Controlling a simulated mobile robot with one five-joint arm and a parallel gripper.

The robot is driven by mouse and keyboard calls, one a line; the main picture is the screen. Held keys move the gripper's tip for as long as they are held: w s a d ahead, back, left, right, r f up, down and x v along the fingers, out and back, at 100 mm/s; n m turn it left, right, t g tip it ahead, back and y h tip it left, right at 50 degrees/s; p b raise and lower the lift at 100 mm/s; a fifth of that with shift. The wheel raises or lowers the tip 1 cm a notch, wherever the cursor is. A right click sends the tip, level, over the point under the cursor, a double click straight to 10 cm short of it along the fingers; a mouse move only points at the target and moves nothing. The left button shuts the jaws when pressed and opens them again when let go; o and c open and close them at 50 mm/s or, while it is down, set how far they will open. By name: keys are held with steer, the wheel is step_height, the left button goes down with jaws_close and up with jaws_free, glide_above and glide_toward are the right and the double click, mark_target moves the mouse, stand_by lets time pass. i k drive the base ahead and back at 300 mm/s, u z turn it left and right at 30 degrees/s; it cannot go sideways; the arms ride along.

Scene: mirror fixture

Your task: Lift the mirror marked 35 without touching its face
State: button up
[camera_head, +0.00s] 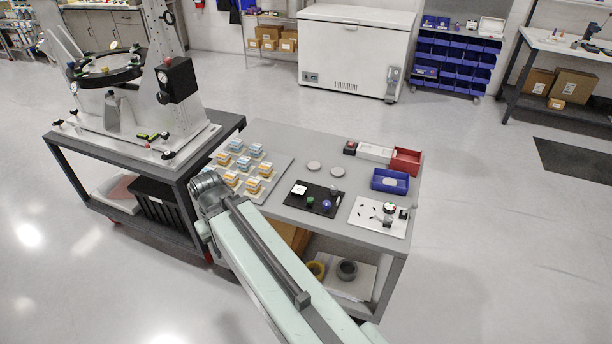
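Several small blocks with orange, white and blue parts, one of them here (243,163), stand in rows on a light grey tray (280,170) at the left of the grey table. They may be the mirrors, but the marks on them are too small to read, so I cannot tell which is 35. Two pale round discs, one here (314,166), lie on the table to the right of the tray. My pale green arm reaches up from the bottom, and its end joint is at the tray's near left side, covering part of it. My gripper's fingers do not show.
A black mat (310,204) with small items, a white plate (370,224) with a gauge, a blue bin (389,185) and a red box (406,161) stand on the table's right. A cart with a tall metal fixture (160,70) adjoins the left.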

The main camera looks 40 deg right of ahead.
mark_target(312, 166)
steer(key=z, duration=0.1)
steer(key=i, duration=0.95)
steer(key=u, duration=0.1)
